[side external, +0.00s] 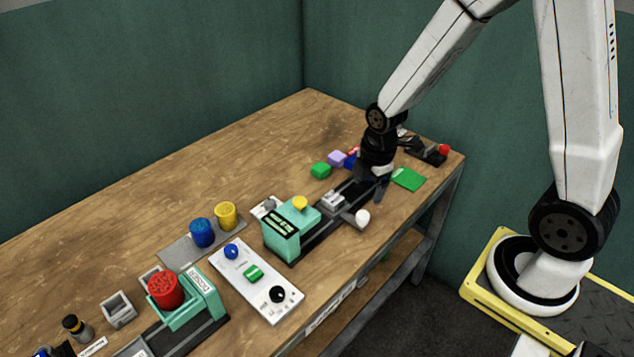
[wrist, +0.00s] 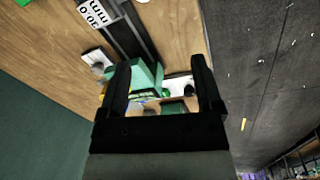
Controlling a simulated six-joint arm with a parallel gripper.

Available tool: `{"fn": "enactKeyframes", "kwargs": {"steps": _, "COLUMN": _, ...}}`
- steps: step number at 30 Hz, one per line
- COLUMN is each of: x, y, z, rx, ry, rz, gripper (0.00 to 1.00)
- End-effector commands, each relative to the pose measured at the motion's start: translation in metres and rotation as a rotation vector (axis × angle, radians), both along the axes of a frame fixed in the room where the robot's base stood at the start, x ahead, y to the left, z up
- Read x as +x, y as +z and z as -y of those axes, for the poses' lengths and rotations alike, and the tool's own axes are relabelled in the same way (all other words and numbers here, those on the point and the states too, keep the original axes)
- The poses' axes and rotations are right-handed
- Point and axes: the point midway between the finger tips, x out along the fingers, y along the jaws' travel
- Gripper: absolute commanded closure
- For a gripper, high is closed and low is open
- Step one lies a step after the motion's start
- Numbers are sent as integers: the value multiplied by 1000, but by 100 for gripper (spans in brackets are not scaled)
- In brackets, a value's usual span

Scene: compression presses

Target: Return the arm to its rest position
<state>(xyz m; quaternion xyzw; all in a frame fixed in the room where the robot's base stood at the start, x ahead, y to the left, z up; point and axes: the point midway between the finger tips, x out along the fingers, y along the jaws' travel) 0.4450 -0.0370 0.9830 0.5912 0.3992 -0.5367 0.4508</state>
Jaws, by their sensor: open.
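My gripper (side external: 381,186) hangs from my white and black arm near the right end of the wooden table, beside the far part of the teal press (side external: 283,240). In the wrist view my gripper (wrist: 160,66) has its two black fingers spread apart with nothing held between them. Beyond the fingers the teal press (wrist: 146,76) shows. The exact gap between the gripper and the press rail cannot be told.
Coloured blocks, including a green block (side external: 320,170), lie left of the gripper. A green square (side external: 409,179) lies right of it. A white control panel (side external: 258,283), a second press with a red top (side external: 166,289) and blue (side external: 202,232) and yellow (side external: 226,215) cylinders stand further left.

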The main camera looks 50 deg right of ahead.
Motion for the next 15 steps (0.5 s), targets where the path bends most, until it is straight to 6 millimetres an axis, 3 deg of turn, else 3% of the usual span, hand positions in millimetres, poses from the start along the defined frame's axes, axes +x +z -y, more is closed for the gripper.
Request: {"fn": "enactKeyframes", "kwargs": {"steps": 15, "x": -26, "y": 31, "z": -21, "rx": 95, "ry": -655, "rz": 72, "gripper": 16}}
